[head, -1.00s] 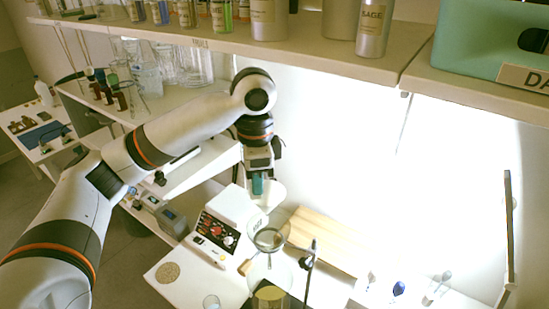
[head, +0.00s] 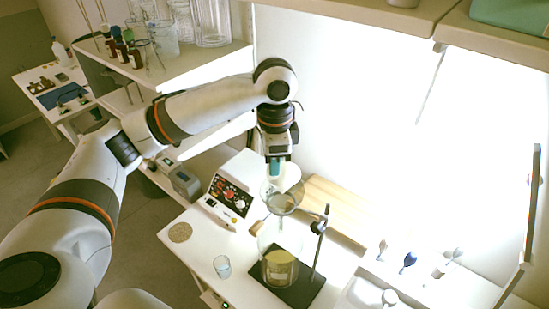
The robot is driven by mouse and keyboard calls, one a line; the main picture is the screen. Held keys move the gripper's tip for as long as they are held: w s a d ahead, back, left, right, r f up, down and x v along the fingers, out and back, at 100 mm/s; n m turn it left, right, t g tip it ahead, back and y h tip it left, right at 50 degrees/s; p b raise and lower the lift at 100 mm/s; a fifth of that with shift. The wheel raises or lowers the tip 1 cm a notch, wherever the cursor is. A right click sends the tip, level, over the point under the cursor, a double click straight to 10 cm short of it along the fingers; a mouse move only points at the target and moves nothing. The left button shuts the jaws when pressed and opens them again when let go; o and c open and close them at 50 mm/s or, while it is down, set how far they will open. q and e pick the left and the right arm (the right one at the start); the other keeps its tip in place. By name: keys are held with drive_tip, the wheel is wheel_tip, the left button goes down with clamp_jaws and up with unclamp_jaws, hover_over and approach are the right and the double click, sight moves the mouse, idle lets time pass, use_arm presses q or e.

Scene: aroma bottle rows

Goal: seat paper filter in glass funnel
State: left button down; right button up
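My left gripper (head: 276,168) reaches down with its teal fingertips shut on the white paper filter (head: 291,178). The filter is just above and partly behind the rim of the glass funnel (head: 283,208); I cannot tell whether they touch. The funnel is upright on a dark stand (head: 319,250), above a glass flask (head: 279,268) with yellowish contents. My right gripper is not in view.
A white device with a dark control panel (head: 230,198) stands left of the funnel. A small glass beaker (head: 222,266) and a round cork mat (head: 180,232) are on the white bench. A wooden board (head: 335,205) lies behind. Glassware fills the left shelf (head: 190,70).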

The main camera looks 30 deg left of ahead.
sight(274, 179)
use_arm(q)
drive_tip(key=shift+f+b, duration=2.35)
drive_tip(key=shift+b, duration=0.25)
drive_tip(key=shift+f, duration=1.05)
drive_tip(key=c, duration=1.6)
unclamp_jaws()
drive_tip(key=shift+r, duration=0.1)
drive_tip(key=shift+r, duration=0.3)
wheel_tip(274, 179, up, 11)
drive_tip(key=shift+r, duration=0.15)
